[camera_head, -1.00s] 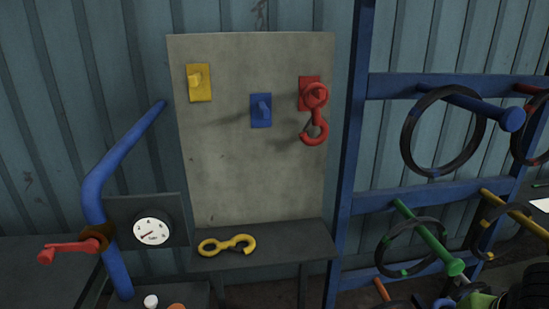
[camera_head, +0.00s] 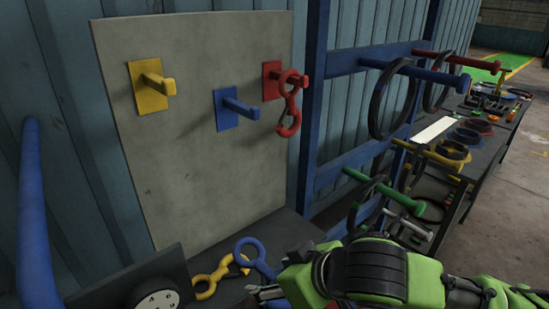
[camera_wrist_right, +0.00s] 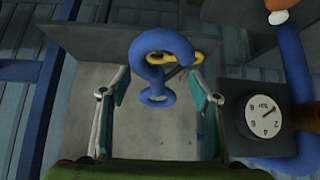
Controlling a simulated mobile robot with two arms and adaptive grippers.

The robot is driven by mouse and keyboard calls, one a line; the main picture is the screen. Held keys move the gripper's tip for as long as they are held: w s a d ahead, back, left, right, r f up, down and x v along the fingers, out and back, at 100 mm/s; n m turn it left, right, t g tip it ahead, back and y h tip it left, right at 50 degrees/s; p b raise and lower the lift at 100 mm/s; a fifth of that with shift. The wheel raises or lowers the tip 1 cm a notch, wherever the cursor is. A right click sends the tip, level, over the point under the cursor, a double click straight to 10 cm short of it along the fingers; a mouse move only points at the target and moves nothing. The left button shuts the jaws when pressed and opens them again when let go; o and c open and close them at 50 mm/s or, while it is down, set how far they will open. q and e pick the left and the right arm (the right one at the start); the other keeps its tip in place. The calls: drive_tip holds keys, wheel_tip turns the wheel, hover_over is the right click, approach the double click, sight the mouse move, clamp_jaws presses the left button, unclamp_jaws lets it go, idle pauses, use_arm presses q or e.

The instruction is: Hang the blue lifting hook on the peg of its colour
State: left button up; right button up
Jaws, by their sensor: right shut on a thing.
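The blue lifting hook (camera_head: 258,258) is at the bottom centre of the head view, in front of the shelf below the board. My right gripper (camera_head: 264,291) is shut on its lower part. In the right wrist view the blue hook (camera_wrist_right: 163,58) shows between the two fingers (camera_wrist_right: 160,80), its curved end up; the exact contact is hard to see. The blue peg (camera_head: 241,106) sticks out of its blue plate on the grey board, bare, above and left of the gripper. My left gripper is not in view.
A yellow hook (camera_head: 212,280) lies on the shelf beside the blue hook. A bare yellow peg (camera_head: 157,84) is left of the blue peg; a red hook (camera_head: 289,105) hangs on the red peg to its right. A blue rack (camera_head: 316,110) with rings stands right. A gauge (camera_head: 158,301) is lower left.

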drive_tip(key=a+r+y, duration=0.1)
drive_tip(key=a+r+n+y, duration=0.1)
drive_tip(key=a, duration=0.1)
drive_tip(key=shift+n, duration=0.3)
drive_tip(key=a+r+n+y+p, duration=0.1)
drive_tip(key=a+r+n+y, duration=0.2)
drive_tip(key=r+y, duration=0.25)
wheel_tip(320, 180, up, 10)
drive_tip(key=m+t+y+p, duration=0.1)
drive_tip(key=t+y+p, duration=0.2)
drive_tip(key=t+y, duration=0.1)
hover_over(248, 271)
drive_tip(key=w, duration=0.3)
drive_tip(key=w+d+r+m+t+h, duration=0.2)
drive_tip(key=w+d+m+t+h, duration=0.2)
drive_tip(key=d+t, duration=0.4)
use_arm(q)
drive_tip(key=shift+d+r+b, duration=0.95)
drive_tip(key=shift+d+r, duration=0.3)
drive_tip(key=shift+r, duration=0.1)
use_arm(e)
drive_tip(key=w+a+f, duration=0.1)
drive_tip(key=w+a, duration=0.5)
drive_tip(key=w, duration=0.3)
drive_tip(key=shift+w+a+f, duration=0.3)
drive_tip(key=shift+w+f, duration=0.1)
drive_tip(key=shift+y, duration=0.25)
